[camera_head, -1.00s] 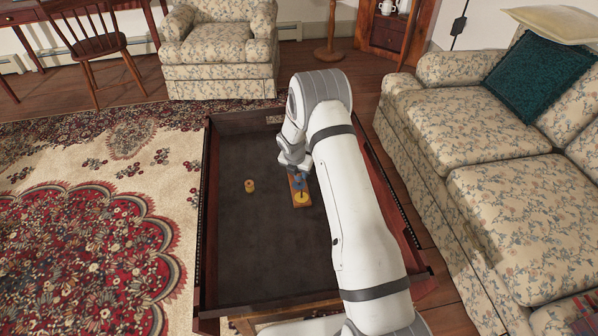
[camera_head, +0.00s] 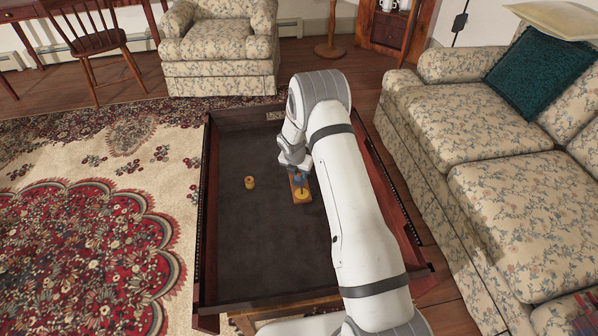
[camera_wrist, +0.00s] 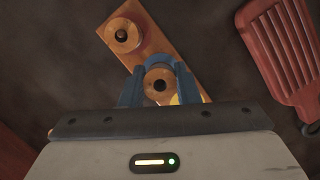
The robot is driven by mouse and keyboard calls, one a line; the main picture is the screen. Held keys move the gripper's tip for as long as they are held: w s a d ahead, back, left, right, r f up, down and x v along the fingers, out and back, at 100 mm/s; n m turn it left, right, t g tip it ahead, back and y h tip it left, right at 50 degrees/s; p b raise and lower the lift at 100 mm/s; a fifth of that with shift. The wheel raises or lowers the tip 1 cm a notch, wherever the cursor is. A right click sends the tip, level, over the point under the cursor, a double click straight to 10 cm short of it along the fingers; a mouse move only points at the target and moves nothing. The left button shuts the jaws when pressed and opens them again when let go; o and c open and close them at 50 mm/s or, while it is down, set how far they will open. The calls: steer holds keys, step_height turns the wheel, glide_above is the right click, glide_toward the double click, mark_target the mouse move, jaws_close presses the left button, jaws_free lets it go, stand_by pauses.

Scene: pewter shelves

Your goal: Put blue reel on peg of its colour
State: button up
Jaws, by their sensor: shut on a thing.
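The blue reel (camera_wrist: 158,85) is between the blue fingers of my gripper (camera_wrist: 158,88) in the wrist view, seen end-on with a tan face and a dark centre. My gripper is shut on it. It is over one end of the wooden peg board (camera_wrist: 158,45); I cannot tell whether it is around a peg.
A small yellow reel (camera_head: 250,183) stands on the dark floor of the wooden tray-like table (camera_head: 207,240), left of the board. A red slatted object (camera_wrist: 280,55) lies right of the board in the wrist view. A sofa (camera_head: 480,130) stands to the right.

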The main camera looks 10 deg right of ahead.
steer(key=o, duration=1)
steer(key=p+v, duration=0.1)
steer(key=v, duration=0.6)
steer(key=shift+s+a+r+p, duration=0.1)
steer(key=shift+r+p, duration=0.3)
